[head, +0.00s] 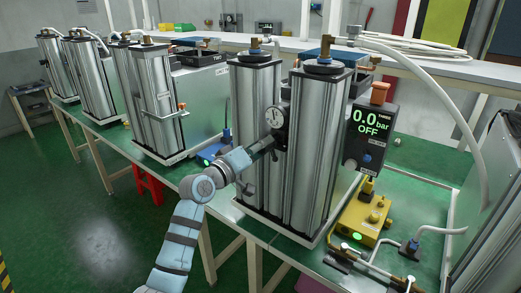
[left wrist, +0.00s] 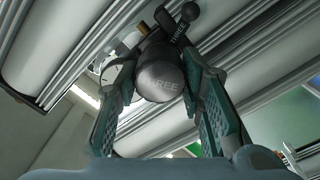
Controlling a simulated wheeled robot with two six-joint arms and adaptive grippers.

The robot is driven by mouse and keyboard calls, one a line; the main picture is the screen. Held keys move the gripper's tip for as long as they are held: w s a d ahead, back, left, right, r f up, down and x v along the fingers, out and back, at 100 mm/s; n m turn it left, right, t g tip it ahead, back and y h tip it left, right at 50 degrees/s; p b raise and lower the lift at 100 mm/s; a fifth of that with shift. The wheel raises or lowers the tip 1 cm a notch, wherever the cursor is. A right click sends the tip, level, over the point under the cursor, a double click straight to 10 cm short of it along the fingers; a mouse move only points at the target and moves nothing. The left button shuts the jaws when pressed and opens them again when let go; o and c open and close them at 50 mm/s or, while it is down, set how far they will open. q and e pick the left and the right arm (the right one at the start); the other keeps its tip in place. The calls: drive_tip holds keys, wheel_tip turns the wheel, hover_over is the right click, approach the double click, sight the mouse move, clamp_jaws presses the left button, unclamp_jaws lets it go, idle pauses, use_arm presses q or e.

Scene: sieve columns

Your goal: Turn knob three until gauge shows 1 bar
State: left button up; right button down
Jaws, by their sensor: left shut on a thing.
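My left gripper (head: 268,146) reaches up from the lower left to the twin silver columns. In the head view the knob is mostly hidden by the gripper. A round white dial gauge (head: 276,116) sits just above the gripper; part of it shows beside the left finger (left wrist: 117,76). My right gripper is not in view.
The twin columns (head: 313,165) stand on a green bench. A yellow box (head: 364,216) with a lit green button and brass fittings stands at their right. More columns (head: 152,105) stand to the left. A white hose (head: 440,82) arches at the right.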

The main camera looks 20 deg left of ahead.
use_arm(q)
drive_tip(key=shift+f, duration=0.15)
idle(0.3)
drive_tip(key=o, duration=1.2)
drive_tip(key=shift+c, duration=0.2)
drive_tip(key=v, duration=1.2)
